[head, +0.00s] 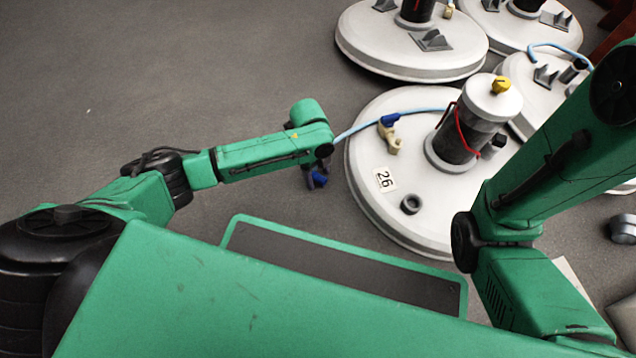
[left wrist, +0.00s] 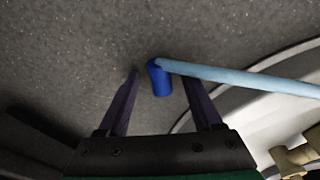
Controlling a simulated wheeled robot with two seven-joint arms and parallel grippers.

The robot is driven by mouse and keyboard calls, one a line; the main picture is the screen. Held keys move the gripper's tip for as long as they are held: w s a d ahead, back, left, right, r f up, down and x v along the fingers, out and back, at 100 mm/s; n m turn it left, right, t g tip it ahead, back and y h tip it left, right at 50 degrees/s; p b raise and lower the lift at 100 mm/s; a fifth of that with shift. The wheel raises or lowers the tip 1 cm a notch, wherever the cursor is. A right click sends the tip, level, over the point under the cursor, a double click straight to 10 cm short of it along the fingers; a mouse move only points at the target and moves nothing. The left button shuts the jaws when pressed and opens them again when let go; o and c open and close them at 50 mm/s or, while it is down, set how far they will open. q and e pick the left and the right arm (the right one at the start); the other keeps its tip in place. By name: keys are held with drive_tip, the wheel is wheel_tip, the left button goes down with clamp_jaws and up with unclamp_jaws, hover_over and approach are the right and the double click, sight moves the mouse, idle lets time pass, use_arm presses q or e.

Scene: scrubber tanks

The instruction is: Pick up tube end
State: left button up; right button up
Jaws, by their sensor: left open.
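The blue tube end (left wrist: 159,80) is a short cylinder on a light blue tube (left wrist: 235,79) that runs off to the right in the left wrist view. My left gripper (left wrist: 160,76) is open, with a finger on each side of the tube end and visible gaps to both. In the head view the tube end (head: 320,180) shows at the fingertips of my left gripper (head: 315,177), left of the near tank's rim. The tube (head: 400,111) passes behind my left wrist and over the tank lid. My right gripper is not in view.
The near white round tank (head: 375,215), marked 26, has a black cylinder (head: 456,137) with a yellow knob and a beige fitting (head: 390,138) with a blue piece. Several similar tanks stand behind it. The grey floor (head: 180,70) at the left is clear.

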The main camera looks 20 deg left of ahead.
use_arm(q)
drive_tip(key=shift+r, duration=0.15)
drive_tip(key=shift+c, duration=0.4)
clamp_jaws()
